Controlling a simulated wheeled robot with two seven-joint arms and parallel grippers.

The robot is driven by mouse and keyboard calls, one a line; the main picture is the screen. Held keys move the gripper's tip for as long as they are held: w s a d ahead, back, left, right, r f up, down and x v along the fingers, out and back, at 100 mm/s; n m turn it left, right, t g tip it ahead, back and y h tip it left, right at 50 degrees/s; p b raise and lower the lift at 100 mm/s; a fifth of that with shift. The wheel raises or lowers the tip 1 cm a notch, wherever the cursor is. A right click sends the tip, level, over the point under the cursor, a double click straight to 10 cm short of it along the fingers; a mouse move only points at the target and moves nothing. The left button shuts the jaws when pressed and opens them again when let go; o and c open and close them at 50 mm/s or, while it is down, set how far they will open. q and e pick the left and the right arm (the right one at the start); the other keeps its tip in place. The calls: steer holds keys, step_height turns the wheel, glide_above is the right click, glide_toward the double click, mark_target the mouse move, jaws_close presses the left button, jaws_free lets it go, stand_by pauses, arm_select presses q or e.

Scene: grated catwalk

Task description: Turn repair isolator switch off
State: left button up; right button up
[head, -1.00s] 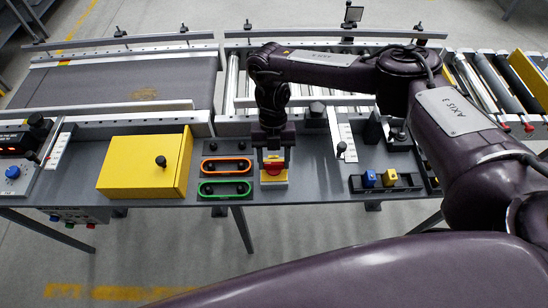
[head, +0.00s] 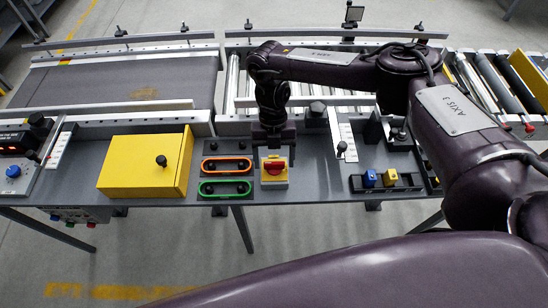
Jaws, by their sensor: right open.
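The repair isolator switch (head: 274,170) is a red rotary knob on a yellow plate, mounted on the grey panel right of the orange and green framed controls. My right gripper (head: 273,155) points down just behind and above the switch. Its fingers are open and apart, and nothing is held between them. The red knob shows clear in front of the fingers. The exact angle of the knob is too small to tell. My left gripper is not in view.
A yellow box (head: 142,165) with a black knob stands left. An orange framed control (head: 226,166) and a green framed control (head: 225,188) lie beside the switch. A black holder with blue and yellow blocks (head: 387,181) sits right. A conveyor belt (head: 130,85) runs behind.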

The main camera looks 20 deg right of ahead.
steer(key=v, duration=0.7)
steer(key=shift+r, duration=0.2)
steer(key=shift+f, duration=0.1)
